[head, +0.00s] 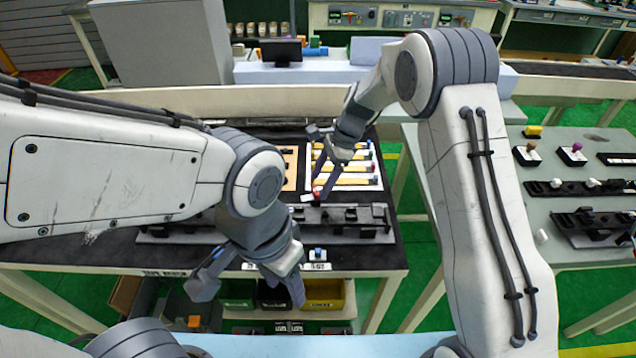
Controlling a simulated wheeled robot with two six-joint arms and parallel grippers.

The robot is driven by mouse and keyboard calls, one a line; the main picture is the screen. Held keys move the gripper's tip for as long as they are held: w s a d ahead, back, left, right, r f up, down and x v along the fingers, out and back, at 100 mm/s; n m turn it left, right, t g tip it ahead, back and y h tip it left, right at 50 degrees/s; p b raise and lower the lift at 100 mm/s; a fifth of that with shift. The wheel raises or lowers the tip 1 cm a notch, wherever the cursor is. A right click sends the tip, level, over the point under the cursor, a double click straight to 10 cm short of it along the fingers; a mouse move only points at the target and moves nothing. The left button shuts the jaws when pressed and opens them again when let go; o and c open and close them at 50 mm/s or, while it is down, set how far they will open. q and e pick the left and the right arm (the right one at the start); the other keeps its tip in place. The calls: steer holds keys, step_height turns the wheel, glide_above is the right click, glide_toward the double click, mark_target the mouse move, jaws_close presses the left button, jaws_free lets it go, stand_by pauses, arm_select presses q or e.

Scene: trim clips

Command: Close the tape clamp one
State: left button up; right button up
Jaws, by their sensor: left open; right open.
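A long black fixture (345,231) with several raised black holders lies across the dark work table. I cannot tell which part of it is tape clamp one, or whether a clamp is open. My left gripper (249,290) is open and empty in front of the table's front edge. My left arm hides the fixture's left middle part.
A white board (376,184) with several yellow strips and a tan board (290,168) lie behind the fixture. A small blue piece (318,253) is near the front edge. A side table (560,200) with black fixtures stands at right. Bins (324,294) sit below.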

steer(key=shift+x, duration=1.15)
jaws_close()
